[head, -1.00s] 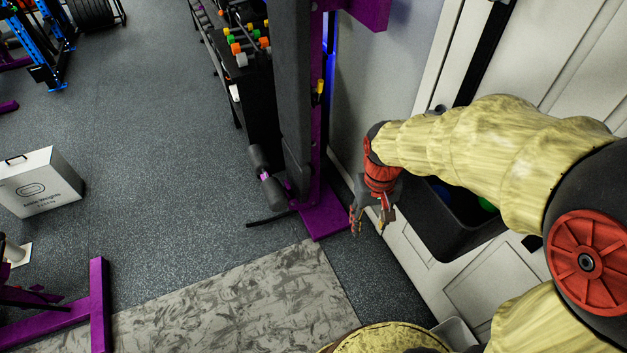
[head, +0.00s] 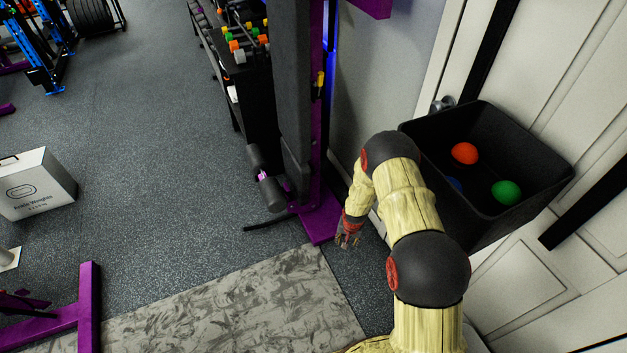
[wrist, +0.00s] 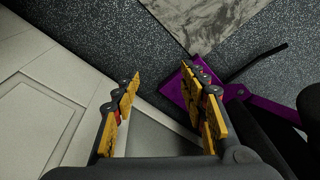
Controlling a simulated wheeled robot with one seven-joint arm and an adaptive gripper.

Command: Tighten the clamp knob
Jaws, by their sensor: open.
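A small yellow knob-like piece (head: 320,80) sits on the purple upright (head: 317,130) of the machine by the wall. I cannot tell for sure whether it is the clamp knob. My gripper (head: 346,240) hangs low beside the purple foot (head: 318,222) of that machine, well below the yellow piece. In the wrist view my gripper (wrist: 165,80) is open with nothing between its yellow-padded fingers. The purple foot (wrist: 176,92) shows behind the right fingers there. No knob can be made out in the wrist view.
A black bin (head: 480,215) with coloured balls stands right of my arm, against the white door (head: 510,285). A dumbbell rack (head: 240,50) is behind the machine. A grey patterned mat (head: 240,310) lies in front. A white box (head: 38,185) stands left; the floor between is clear.

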